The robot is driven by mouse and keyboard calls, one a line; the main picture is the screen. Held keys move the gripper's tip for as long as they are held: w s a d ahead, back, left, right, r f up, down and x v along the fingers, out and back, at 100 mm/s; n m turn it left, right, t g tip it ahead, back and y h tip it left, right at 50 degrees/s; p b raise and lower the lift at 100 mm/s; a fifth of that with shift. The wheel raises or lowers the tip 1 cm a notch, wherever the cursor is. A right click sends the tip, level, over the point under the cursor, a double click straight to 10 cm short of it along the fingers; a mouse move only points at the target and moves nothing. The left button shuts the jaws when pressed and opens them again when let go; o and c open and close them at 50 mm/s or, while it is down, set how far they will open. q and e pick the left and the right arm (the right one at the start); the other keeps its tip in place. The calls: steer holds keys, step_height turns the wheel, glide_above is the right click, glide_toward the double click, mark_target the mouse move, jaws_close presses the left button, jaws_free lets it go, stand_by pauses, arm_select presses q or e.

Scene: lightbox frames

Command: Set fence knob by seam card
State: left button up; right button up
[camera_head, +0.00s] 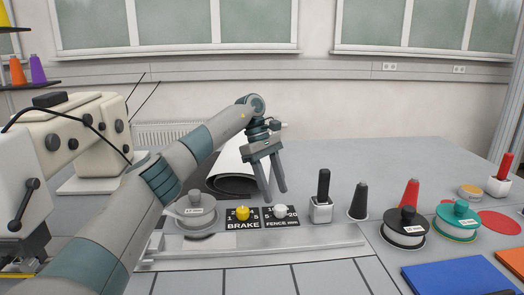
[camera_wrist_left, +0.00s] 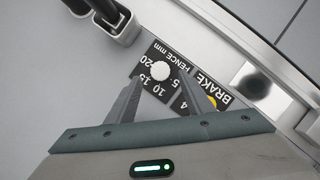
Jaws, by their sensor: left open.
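The white fence knob (camera_head: 280,211) sits on a black plate (camera_head: 283,224) marked "FENCE mm" with a number scale. The wrist view shows the knob (camera_wrist_left: 160,71) and the numbers 5, 10, 15 and 20 around it. My left gripper (camera_head: 275,196) is open above the plate, pointing down. In the wrist view its fingers (camera_wrist_left: 160,78) spread to either side of the knob, and I see no contact. I cannot single out a seam card; small white labels show on the grey spool-like pot (camera_head: 196,211) and others, too small to read surely.
A yellow brake knob (camera_head: 243,213) stands close to the left. A black-handled white block (camera_head: 321,210) and a dark cone (camera_head: 359,201) stand to the right, then a black pot (camera_head: 404,228) and a green pot (camera_head: 457,221). A dark roll (camera_head: 232,184) lies behind.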

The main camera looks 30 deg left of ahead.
arm_select(q)
steer(key=s+p+v, duration=0.1)
steer(key=v, duration=1.1)
steer(key=shift+w+r, duration=0.4)
steer(key=shift+w, duration=0.05)
arm_select(e)
steer(key=shift+w+a+r, duration=0.25)
steer(key=shift+w+r, duration=0.1)
steer(key=shift+w, duration=0.05)
steer(key=shift+s, duration=0.1)
